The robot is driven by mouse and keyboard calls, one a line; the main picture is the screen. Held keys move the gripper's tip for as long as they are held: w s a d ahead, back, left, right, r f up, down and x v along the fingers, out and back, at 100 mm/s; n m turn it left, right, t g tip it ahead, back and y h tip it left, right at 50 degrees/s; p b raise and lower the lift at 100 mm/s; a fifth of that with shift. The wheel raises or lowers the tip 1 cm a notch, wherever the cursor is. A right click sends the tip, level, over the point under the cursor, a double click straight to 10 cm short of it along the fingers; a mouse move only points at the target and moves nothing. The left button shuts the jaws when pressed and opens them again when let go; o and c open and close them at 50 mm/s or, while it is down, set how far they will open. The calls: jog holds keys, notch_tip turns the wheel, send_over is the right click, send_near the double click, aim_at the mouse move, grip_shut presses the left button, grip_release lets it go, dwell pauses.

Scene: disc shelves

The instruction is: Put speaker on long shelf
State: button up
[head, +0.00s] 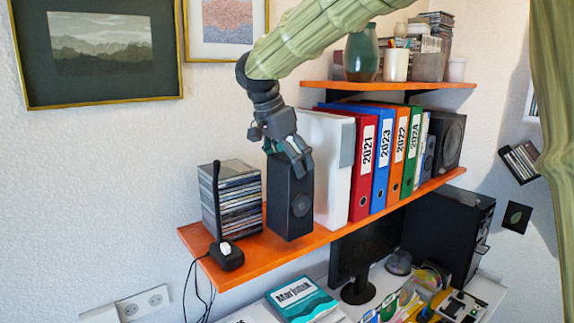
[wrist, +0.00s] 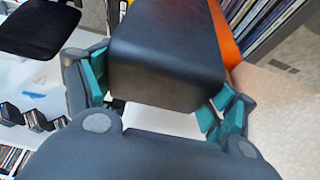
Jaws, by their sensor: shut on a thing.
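A black box speaker (head: 291,203) hangs upright in my gripper (head: 288,160), at the long orange shelf (head: 262,256). It is between a stack of CD cases and a white box file. Its lower end is close to the shelf's front part; I cannot tell whether it touches. In the wrist view the speaker (wrist: 165,55) fills the space between the teal finger pads of my gripper (wrist: 160,95). The shelf's orange edge (wrist: 222,35) shows beside it.
The CD stack (head: 232,200) and a black device with an antenna (head: 227,254) stand left. The white box file (head: 322,165) and coloured binders (head: 385,160) stand right, with another speaker (head: 447,140) beyond. A short upper shelf (head: 400,86) is above; a desk with a monitor (head: 365,250) is below.

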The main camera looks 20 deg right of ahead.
aim_at(284, 152)
jog(key=shift+w+d+f+p, duration=0.15)
jog(key=shift+w+p, duration=0.25)
jog(key=shift+w, duration=0.55)
jog(key=shift+w+d+p, duration=0.15)
jog(key=shift+w+p, duration=0.25)
jog(key=shift+w, duration=0.55)
jog(key=shift+s+f+p, duration=0.1)
jog(key=shift+f+p, duration=0.35)
jog(key=shift+p, duration=0.15)
notch_tip(284, 152, down, 3)
jog(key=shift+r+p, duration=0.2)
jog(key=shift+p, duration=0.45)
jog(key=shift+f, duration=0.1)
jog(key=o, duration=1.8)
